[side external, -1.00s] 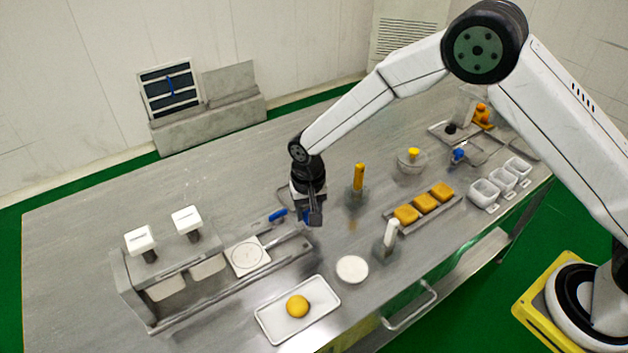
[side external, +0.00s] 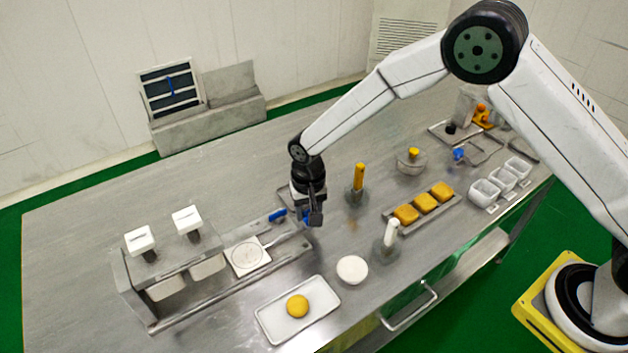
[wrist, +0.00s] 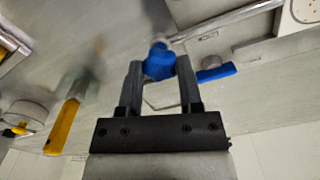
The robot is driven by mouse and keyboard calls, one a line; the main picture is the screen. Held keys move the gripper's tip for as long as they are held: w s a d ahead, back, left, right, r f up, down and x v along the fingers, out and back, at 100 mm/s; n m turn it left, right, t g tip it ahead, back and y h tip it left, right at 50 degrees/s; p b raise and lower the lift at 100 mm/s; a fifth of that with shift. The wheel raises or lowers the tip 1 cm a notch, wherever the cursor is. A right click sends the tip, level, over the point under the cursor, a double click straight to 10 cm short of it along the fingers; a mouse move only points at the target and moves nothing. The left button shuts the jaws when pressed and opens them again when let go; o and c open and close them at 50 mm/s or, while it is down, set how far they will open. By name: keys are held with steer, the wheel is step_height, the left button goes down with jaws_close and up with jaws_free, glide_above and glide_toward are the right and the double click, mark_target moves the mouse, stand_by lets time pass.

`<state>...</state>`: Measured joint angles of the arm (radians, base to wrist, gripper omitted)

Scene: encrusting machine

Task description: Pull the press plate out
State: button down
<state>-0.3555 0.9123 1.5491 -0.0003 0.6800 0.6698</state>
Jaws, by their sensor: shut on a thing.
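The press plate (side external: 247,257) is a pale square plate with a round mark, lying in the metal rail of the machine at its right end. A metal rod (wrist: 200,33) runs from the plate side to a blue knob (wrist: 159,62). My gripper (side external: 314,219) is at the right end of the rail. In the wrist view, the two fingers of my gripper (wrist: 160,72) are shut on the blue knob. The plate's corner (wrist: 300,14) shows at the top right there. In the side view my fingers mostly hide the knob.
A blue lever (side external: 277,215) lies close behind the rod. A yellow-handled tool (side external: 358,182) stands right of my gripper. A white tray (side external: 263,323) with a yellow ball and a white bowl (side external: 352,269) are in front. The bench behind the machine is clear.

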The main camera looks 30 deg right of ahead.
stand_by(0.3)
steer(key=shift+d, duration=2.05)
steer(key=shift+c, duration=1.3)
jaws_free()
steer(key=shift+r, duration=0.1)
steer(key=shift+r, duration=0.35)
step_height(320, 180, up, 7)
